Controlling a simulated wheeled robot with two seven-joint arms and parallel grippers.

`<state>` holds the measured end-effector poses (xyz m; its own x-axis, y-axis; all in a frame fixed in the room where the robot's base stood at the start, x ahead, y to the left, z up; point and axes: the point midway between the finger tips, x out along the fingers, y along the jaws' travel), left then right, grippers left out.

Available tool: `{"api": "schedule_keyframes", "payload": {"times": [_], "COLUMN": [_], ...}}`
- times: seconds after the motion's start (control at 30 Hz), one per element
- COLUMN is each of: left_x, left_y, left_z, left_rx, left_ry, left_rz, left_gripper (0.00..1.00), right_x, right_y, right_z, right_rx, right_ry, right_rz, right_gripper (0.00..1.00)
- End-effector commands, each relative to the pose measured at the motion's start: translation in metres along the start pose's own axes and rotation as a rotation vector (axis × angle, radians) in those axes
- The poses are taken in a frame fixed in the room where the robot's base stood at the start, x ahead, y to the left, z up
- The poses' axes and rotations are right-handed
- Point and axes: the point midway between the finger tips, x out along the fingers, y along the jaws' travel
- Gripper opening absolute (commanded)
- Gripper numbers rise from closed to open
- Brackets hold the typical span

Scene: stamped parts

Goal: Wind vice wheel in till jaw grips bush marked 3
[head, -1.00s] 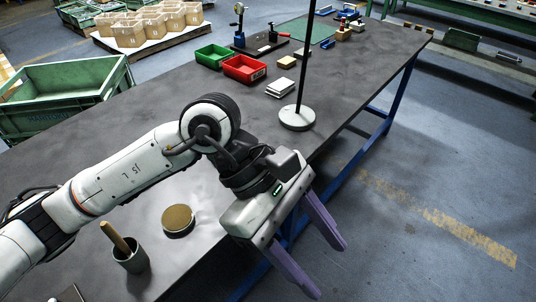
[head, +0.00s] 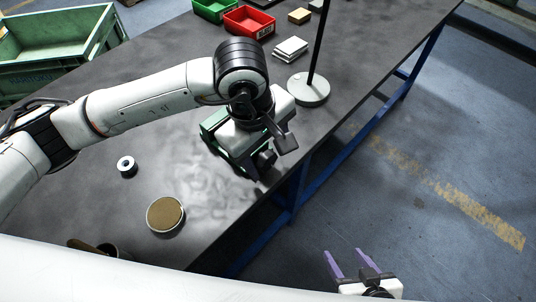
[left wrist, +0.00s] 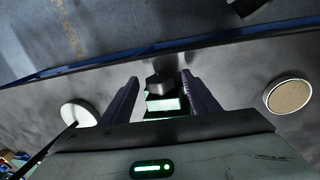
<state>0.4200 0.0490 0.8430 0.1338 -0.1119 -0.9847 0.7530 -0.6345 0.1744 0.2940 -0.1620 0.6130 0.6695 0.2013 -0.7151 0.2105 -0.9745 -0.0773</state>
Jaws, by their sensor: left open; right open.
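The green vice (head: 222,148) stands near the table's front edge, partly hidden by my left arm in the head view. Its dark wheel (left wrist: 159,84) shows between my left fingers in the left wrist view, with part of the green body (left wrist: 162,105) behind it. My left gripper (head: 272,154) is open around the wheel's sides, without visible contact. It also shows in the left wrist view (left wrist: 160,78). The jaws, and whatever is between them, are hidden. A small pale ring-shaped piece (head: 127,166) lies apart on the table; no number is readable. My right gripper (head: 347,262) is open and empty over the floor.
A round cork-topped disc (head: 165,214) and a dark cup (head: 108,249) are at the near side. A lamp base (head: 309,89) stands beyond the vice. White blocks (head: 291,48), red (head: 249,22) and green bins (head: 214,9) are further back.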

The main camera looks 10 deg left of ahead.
Motion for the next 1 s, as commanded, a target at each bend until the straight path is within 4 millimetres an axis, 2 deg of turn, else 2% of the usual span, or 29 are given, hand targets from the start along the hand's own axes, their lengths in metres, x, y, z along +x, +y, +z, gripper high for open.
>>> {"api": "schedule_keyframes", "payload": {"times": [0.17, 0.43, 0.67, 0.7, 1.0], "left_x": [0.0126, 0.0138, 0.0134, 0.0134, 0.0132], "left_y": [-0.0004, -0.0003, -0.0002, -0.0002, 0.0020], "left_z": [0.0004, 0.0004, 0.0003, 0.0003, -0.0002], "left_rx": [0.001, 0.001, 0.001, 0.001, 0.000], "left_ry": [0.000, -0.001, 0.000, 0.000, -0.002], "left_rz": [-0.001, 0.000, 0.000, 0.000, -0.049], "left_gripper": [0.55, 0.55, 0.16, 0.14, 0.14], "right_x": [0.0017, 0.0026, 0.0021, 0.0020, 0.0034], "right_y": [0.0008, 0.0012, 0.0009, 0.0009, 0.0007], "right_z": [-0.0077, -0.0104, -0.0089, -0.0084, -0.0041], "right_rx": [-0.002, -0.003, -0.002, -0.002, -0.002], "right_ry": [0.014, 0.019, 0.016, 0.015, 0.010], "right_rz": [0.001, 0.001, 0.001, 0.001, 0.000], "right_gripper": [0.55, 0.55, 0.55, 0.55, 0.55]}}
